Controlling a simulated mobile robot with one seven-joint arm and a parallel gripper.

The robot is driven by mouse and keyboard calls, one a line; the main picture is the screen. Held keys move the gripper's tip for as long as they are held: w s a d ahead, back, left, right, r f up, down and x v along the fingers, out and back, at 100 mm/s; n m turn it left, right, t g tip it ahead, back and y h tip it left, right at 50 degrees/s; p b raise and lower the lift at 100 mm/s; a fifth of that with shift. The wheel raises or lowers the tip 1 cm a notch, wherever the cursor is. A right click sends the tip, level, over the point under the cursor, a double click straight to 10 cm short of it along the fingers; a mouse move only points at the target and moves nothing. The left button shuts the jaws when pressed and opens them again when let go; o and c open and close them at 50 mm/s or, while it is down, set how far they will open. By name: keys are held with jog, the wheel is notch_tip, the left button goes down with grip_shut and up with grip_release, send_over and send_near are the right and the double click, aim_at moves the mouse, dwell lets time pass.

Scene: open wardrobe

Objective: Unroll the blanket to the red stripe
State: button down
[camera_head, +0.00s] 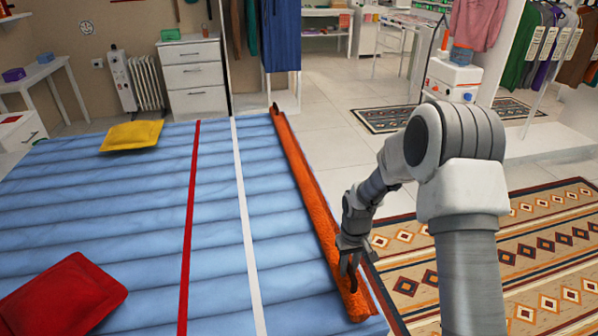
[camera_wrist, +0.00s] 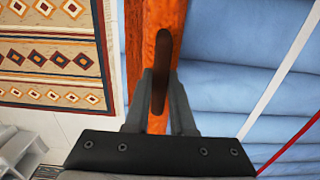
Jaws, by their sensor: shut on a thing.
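The orange rolled blanket (camera_head: 305,180) lies along the right edge of the blue quilted bed surface (camera_head: 150,225). The red stripe (camera_head: 190,220) runs lengthwise on the bed, left of the white stripe (camera_head: 246,220); both are apart from the roll. My gripper (camera_head: 349,262) is at the near end of the roll. In the wrist view my gripper (camera_wrist: 160,80) is shut on a dark brown handle (camera_wrist: 161,62) on the orange blanket (camera_wrist: 162,18). The red stripe (camera_wrist: 297,142) also shows at the right there.
A red pillow (camera_head: 65,295) and a yellow pillow (camera_head: 131,136) lie on the left part of the bed. A patterned rug (camera_head: 530,235) covers the floor to the right.

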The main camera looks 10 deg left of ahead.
jog(key=shift+s+a+b, duration=0.1)
jog(key=shift+s+a, duration=0.4)
jog(key=shift+a, duration=0.75)
jog(key=shift+s+a+b, duration=0.15)
jog(key=shift+s+a, duration=0.4)
jog(key=shift+a, duration=0.7)
jog(key=shift+s+a+b, duration=0.1)
jog(key=shift+s+a, duration=0.4)
jog(key=shift+a, duration=0.75)
jog(key=shift+s+a+b, duration=0.1)
jog(key=shift+s+a, duration=0.4)
jog(key=shift+a, duration=0.75)
jog(key=shift+s+a+b, duration=0.15)
jog(key=shift+s+a, duration=0.4)
jog(key=shift+a, duration=0.65)
jog(key=shift+s+a+b, duration=0.1)
jog(key=shift+s+a, duration=0.4)
jog(key=shift+a, duration=0.75)
jog(key=shift+s+a+b, duration=0.1)
jog(key=shift+s+a, duration=0.4)
jog(key=shift+a, duration=0.75)
jog(key=shift+s+a+b, duration=0.15)
jog(key=shift+s+a, duration=0.4)
jog(key=shift+a, duration=0.65)
jog(key=shift+s+a+b, duration=0.1)
jog(key=shift+s+a, duration=0.4)
jog(key=shift+a, duration=0.85)
jog(key=s+a, duration=0.3)
jog(key=a, duration=0.4)
jog(key=shift+a, duration=0.15)
